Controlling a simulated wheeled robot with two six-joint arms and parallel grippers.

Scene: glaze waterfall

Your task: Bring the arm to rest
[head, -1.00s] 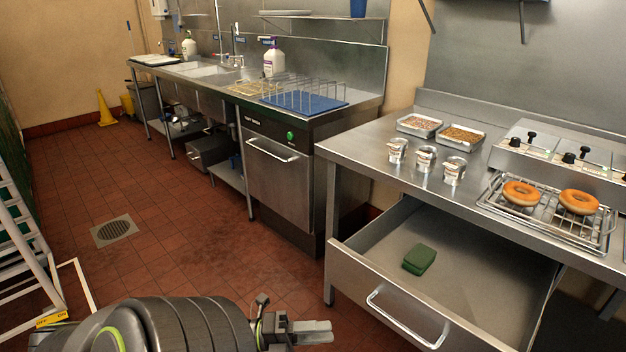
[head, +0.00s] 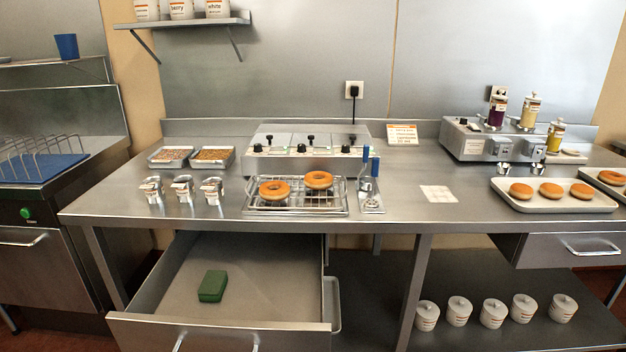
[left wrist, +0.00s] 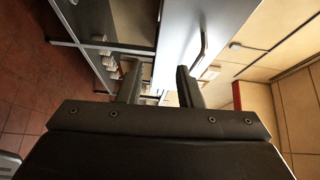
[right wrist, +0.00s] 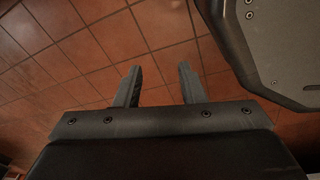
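Neither arm shows in the head view. My left gripper (left wrist: 160,68) shows in the left wrist view with its two fingers apart and nothing between them. Beyond it are a steel front with a handle and shelves, seen sideways. My right gripper (right wrist: 159,69) shows in the right wrist view, also with fingers apart and empty, over the red tiled floor (right wrist: 80,60). A dark part of my own body is at the upper right there.
The steel worktable (head: 400,210) spans the head view. Its left drawer (head: 170,285) is pulled out, with a green sponge (head: 212,286) inside. A wire rack (head: 335,204) holds two donuts. A tray (head: 510,203) of donuts is at right. Lidded jars (head: 493,314) stand below.

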